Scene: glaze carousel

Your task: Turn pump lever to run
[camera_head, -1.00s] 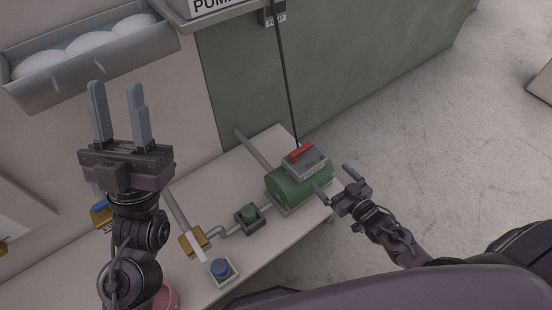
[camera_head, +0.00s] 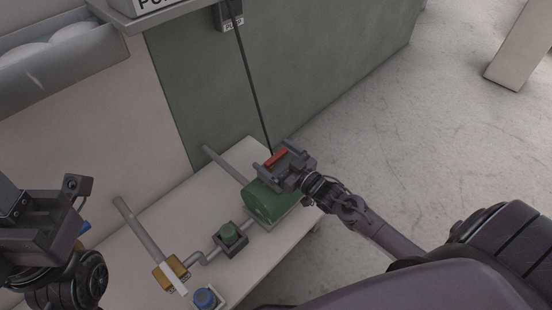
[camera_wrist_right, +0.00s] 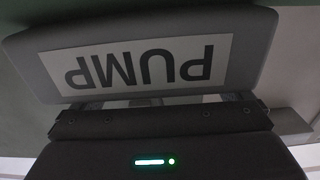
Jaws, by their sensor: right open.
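The red pump lever (camera_head: 276,157) sits on top of the switch box on the green pump (camera_head: 268,205). My right gripper (camera_head: 278,158) is open over the box, one finger to either side of the lever; I cannot tell whether they touch it. The gripper hides most of the box in the head view. In the right wrist view the grey box (camera_wrist_right: 255,38) fills the upper part, its PUMP label upside down; the lever does not show there. My left gripper (camera_head: 35,225) is at the left edge, its fingers not clearly visible.
A black cable (camera_head: 250,85) hangs from a wall box (camera_head: 229,16) behind the lever.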

